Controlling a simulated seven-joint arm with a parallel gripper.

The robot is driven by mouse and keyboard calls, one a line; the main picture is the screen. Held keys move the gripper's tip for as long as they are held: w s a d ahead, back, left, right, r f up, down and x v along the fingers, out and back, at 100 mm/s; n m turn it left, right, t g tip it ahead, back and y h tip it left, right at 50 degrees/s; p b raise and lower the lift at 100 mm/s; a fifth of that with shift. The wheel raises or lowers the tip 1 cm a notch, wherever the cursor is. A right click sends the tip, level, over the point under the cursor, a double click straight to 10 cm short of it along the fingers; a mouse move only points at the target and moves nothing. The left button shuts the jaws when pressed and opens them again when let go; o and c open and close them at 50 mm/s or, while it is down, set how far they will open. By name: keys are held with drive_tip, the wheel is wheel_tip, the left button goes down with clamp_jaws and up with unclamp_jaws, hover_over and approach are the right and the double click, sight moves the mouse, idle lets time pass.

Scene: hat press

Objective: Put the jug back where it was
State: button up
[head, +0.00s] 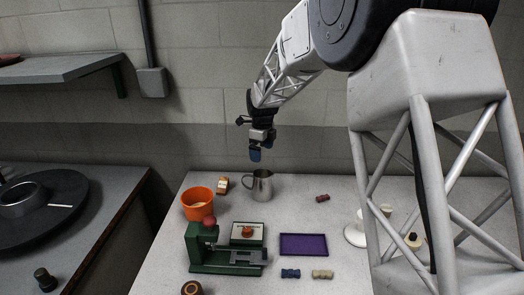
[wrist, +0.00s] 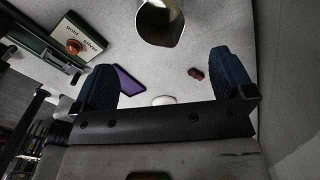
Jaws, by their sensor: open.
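The jug (head: 262,186) is a grey metal pitcher with a handle on its left. It stands upright on the light table near the back, right of the orange pot. In the wrist view the jug (wrist: 160,20) shows at the top edge, partly cut off, beyond the fingertips. My gripper (head: 256,150) hangs above the table, just above and slightly left of the jug, not touching it. In the wrist view my gripper (wrist: 165,78) has its two blue fingers wide apart with nothing between them.
An orange pot (head: 197,205) stands left of the jug. A green press (head: 205,245) and a purple tray (head: 303,246) lie in front. A small red block (head: 322,198) is to the right. A wall (head: 200,140) rises behind the table. The table between jug and red block is clear.

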idle(0.4)
drive_tip(key=s+d+r+n+t, duration=0.1)
drive_tip(key=s+d+r+n, duration=0.5)
drive_tip(key=s, duration=0.6)
drive_tip(key=s+d+r+n, duration=0.4)
drive_tip(key=s+d+r, duration=0.3)
drive_tip(key=s, duration=0.4)
drive_tip(key=s+d+f+n, duration=0.1)
drive_tip(key=s+d+n, duration=0.2)
drive_tip(key=s, duration=0.6)
drive_tip(key=s+d+f+n+t, duration=0.1)
drive_tip(key=s+n, duration=0.4)
drive_tip(key=s, duration=0.5)
drive_tip(key=s+d+f+n, duration=0.2)
drive_tip(key=s+d+n, duration=0.2)
drive_tip(key=s, duration=0.5)
drive_tip(key=shift+s+d+f+t, duration=0.3)
drive_tip(key=shift+s+d, duration=0.1)
drive_tip(key=shift+d, duration=0.5)
